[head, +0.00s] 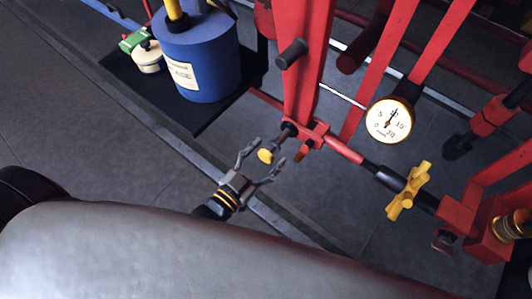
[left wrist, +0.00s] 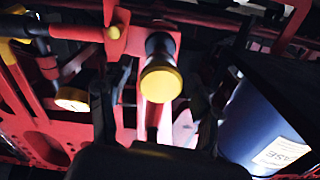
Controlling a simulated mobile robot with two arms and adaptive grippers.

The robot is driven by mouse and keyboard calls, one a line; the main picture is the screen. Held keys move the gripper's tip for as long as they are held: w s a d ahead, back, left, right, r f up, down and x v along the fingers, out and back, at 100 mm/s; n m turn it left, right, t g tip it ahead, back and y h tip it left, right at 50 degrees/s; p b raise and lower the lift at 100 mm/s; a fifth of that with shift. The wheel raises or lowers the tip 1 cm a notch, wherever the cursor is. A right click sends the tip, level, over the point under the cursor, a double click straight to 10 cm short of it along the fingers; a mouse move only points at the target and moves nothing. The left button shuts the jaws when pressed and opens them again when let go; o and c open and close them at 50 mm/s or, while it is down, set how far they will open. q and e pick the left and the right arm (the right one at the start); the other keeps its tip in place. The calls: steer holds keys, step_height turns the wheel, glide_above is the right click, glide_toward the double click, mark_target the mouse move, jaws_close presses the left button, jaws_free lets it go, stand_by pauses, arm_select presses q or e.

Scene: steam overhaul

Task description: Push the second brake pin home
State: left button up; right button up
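A brake pin with a yellow round head (head: 265,156) and a dark shank points out of the red bracket (head: 318,133) at the foot of the red upright. In the left wrist view its yellow head (left wrist: 160,84) faces me, with the dark shank behind it. My left gripper (head: 270,152) is open, with its fingers on either side of the yellow head. I cannot tell whether they touch it. A smaller orange-yellow end (head: 302,152) shows on the same bracket. How deep the pin sits is hidden. My right gripper is not in view.
A blue labelled drum (head: 197,58) stands on a dark tray (head: 122,75) at upper left, beside a cream pot (head: 149,58). A dial gauge (head: 390,120) and a yellow cross-shaped knob (head: 408,192) are to the right. Red bars crowd the right; the floor at left is clear.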

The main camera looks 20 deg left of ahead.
mark_target(274, 147)
arm_select(q)
jaws_close()
steer(key=shift+p+x, duration=0.35)
steer(key=shift+x, duration=2.45)
steer(key=shift+s, duration=0.1)
steer(key=shift+o, duration=0.2)
jaws_free()
steer(key=v, duration=1.1)
steer(key=shift+s+a, duration=0.15)
steer(key=shift+s, duration=0.2)
